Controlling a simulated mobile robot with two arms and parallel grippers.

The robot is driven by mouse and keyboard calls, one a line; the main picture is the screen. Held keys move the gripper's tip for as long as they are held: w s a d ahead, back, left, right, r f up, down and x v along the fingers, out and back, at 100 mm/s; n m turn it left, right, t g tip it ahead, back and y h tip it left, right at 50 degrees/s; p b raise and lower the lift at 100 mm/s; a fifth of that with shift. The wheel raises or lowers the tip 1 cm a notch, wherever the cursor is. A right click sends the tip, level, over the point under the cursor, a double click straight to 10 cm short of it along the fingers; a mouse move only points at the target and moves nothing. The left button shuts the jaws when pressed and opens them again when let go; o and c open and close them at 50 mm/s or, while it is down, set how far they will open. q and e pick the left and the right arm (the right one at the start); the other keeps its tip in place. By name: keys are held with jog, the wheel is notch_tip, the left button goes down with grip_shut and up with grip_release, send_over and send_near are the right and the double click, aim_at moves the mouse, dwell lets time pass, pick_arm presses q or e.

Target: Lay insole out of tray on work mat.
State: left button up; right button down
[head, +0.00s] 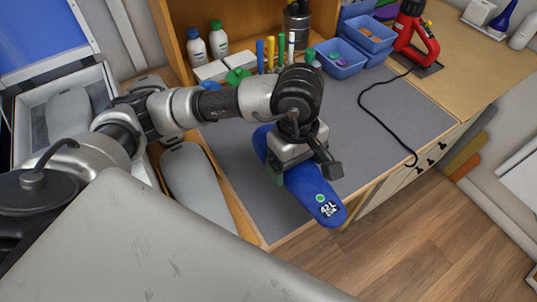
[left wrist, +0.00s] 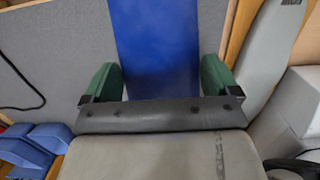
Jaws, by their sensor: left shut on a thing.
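A blue insole (head: 328,207) with a "42 L" label and a green dot shows over the grey work mat (head: 385,132) in the head view. Its labelled end reaches past the mat's front edge in the picture. My left gripper (head: 300,168) is shut on the insole across its middle and hides that part. In the left wrist view the blue insole (left wrist: 157,50) lies between the green fingers of my left gripper (left wrist: 160,82). I cannot tell whether the insole touches the mat. My right gripper is not in view.
A grey sole-shaped piece (head: 195,180) lies in a wooden-edged space left of the mat. A pale tray (head: 35,100) stands further left. Bottles, markers, blue bins (head: 340,58) and a red tool (head: 408,35) line the back. A black cable (head: 375,85) crosses the mat's right side.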

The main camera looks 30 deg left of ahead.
pick_arm(q)
jog(key=a, duration=0.1)
jog(key=w+a+f, duration=0.1)
jog(key=a+f+p, duration=0.1)
jog(key=shift+w+a, duration=0.25)
jog(key=shift+w, duration=0.1)
jog(key=w+a+f, duration=0.1)
jog(key=w+a+f+p, duration=0.1)
jog(key=a, duration=0.1)
jog(key=w+a+f+p, duration=0.1)
jog(key=a+f, duration=0.1)
jog(key=shift+w+a, duration=0.1)
jog(key=shift+a, duration=0.15)
jog(key=shift+w+a+f, duration=0.15)
jog(key=shift+a, duration=0.1)
jog(key=shift+f, duration=0.25)
notch_tip(320, 180, down, 3)
jog(key=shift+f+p, duration=0.15)
jog(key=shift+p, duration=0.7)
jog(key=shift+f, duration=0.2)
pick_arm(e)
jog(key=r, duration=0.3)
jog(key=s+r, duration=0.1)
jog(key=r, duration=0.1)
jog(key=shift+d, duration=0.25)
pick_arm(q)
jog(key=shift+f, duration=0.1)
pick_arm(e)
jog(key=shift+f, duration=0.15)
